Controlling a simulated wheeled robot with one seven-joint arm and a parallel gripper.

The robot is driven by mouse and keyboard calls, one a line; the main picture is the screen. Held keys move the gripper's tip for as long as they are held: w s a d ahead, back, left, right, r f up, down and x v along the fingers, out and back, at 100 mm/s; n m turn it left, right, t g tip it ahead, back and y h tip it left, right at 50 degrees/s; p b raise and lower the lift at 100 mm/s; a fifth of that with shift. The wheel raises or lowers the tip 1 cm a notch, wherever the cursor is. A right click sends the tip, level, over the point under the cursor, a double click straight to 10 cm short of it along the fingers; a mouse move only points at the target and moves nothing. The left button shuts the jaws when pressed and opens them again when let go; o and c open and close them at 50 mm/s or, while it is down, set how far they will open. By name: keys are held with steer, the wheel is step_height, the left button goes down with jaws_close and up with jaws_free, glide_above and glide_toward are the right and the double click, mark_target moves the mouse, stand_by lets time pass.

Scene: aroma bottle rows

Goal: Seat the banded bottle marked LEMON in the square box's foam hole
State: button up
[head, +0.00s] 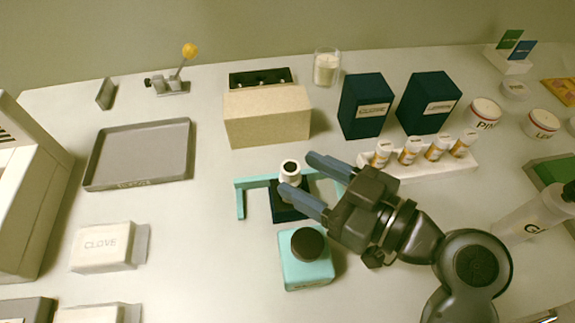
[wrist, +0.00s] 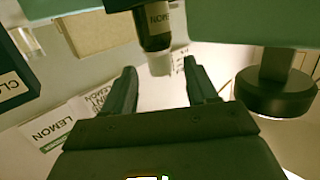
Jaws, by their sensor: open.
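My gripper (head: 299,174) is open, with fingertips on either side of the bottle's cap end; contact is not visible. A dark navy square piece (head: 288,213) lies at the bottle's foot inside a teal bracket (head: 240,203). A box with dark holes (head: 260,77) stands at the back behind a tan panel; which is the square box I cannot tell.
A rack of small orange bottles (head: 440,163) and two navy boxes (head: 366,108) stand behind my gripper. A grey tray (head: 140,152) lies left; the table between is clear.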

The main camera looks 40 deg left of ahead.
steer(key=d+r, duration=0.1)
steer(key=d, duration=0.6)
steer(key=shift+w+b, duration=0.15)
steer(key=shift+b, duration=0.25)
steer(key=shift+r, duration=0.15)
